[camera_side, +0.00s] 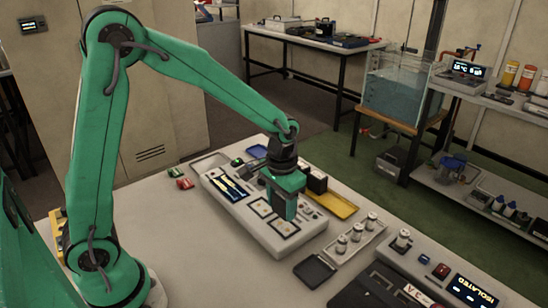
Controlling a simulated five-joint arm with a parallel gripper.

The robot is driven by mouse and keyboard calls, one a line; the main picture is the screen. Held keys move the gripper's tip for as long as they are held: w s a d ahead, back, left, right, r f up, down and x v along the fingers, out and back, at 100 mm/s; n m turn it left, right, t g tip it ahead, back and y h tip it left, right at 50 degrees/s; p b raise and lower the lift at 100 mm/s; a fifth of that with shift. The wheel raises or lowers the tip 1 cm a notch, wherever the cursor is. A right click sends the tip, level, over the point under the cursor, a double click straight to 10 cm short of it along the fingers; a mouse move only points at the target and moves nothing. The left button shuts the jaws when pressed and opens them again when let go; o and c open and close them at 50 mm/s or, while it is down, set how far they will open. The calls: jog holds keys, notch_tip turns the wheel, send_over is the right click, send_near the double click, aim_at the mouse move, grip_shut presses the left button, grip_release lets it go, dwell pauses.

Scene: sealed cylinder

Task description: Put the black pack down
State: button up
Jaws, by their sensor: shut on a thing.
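My gripper (288,207) is green and points down over the pale instrument panel (262,244). It is shut on the black pack, and the near jaw hides much of the grip. A black block (317,182) shows just right of and behind the jaws. I cannot tell whether this block is the held pack or a separate thing behind it. Whether the held pack touches the panel is also hidden. The panel has dark slots with blue and yellow bars on its left and square framed pads in its middle.
A yellow tray (341,208) lies right of the panel. A grey tray with small metal cylinders (342,244) and a dark square tray (315,271) lie to the front right. A console with a lit "ISOLATED" display (471,291) stands at the right edge. Two small red-and-green items (184,183) lie left.

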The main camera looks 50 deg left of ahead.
aim_at(281, 216)
jog(key=shift+f, duration=1.95)
jog(key=shift+f, duration=0.25)
jog(key=o, duration=1.1)
jog(key=shift+o, duration=0.2)
notch_tip(281, 216, up, 12)
jog(key=shift+r, duration=0.25)
jog(key=shift+s, duration=0.1)
